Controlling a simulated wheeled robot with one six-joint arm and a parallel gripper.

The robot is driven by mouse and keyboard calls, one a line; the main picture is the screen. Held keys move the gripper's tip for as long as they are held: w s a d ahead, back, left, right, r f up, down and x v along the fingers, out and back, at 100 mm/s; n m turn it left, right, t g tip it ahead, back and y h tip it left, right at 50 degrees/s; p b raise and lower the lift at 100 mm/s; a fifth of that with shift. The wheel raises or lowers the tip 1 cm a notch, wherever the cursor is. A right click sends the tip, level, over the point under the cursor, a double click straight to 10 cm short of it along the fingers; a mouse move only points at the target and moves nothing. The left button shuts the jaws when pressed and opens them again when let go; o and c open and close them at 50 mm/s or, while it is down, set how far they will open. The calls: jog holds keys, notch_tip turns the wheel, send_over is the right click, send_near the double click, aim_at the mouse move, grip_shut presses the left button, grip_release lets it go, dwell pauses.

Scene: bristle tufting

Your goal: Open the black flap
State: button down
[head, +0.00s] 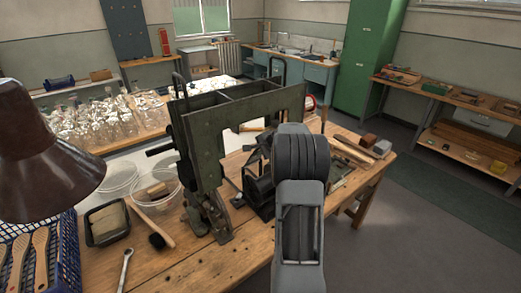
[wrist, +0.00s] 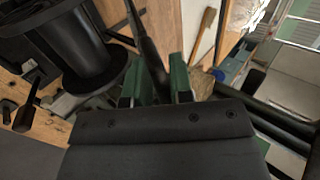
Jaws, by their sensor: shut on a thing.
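In the wrist view my gripper (wrist: 160,82) has its two green-sided fingers closed on a slim dark piece (wrist: 150,48). This piece looks like the black flap seen edge-on and runs up between the fingers, tilted to the left. A large black spool-like cylinder (wrist: 85,50) lies left of the fingers, apart from them. In the head view my arm (head: 300,165) reaches to the right side of the dark green machine (head: 205,140), by its black mechanism (head: 258,185). My arm hides the gripper and the flap there.
The machine stands on a wooden workbench (head: 215,262). To its left are a brush (head: 148,226), a dark tray (head: 107,222), clear tubs (head: 155,190) and a blue crate (head: 68,255). A brown lamp shade (head: 45,165) hangs at the left. Open floor (head: 440,220) lies right of the bench.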

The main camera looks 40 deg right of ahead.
jog(key=shift+w+d+r, duration=0.1)
jog(key=shift+r, duration=0.45)
jog(key=c, duration=1.5)
grip_release()
jog(key=o, duration=0.3)
jog(key=shift+s, duration=0.25)
jog(key=shift+o, duration=0.2)
jog(key=s+r+p, duration=0.3)
jog(key=r, duration=0.4)
jog(key=s+r+p, duration=0.2)
jog(key=r+p, duration=0.2)
jog(key=r, duration=0.3)
jog(key=shift+s+r, duration=0.15)
jog(key=shift+s, duration=0.25)
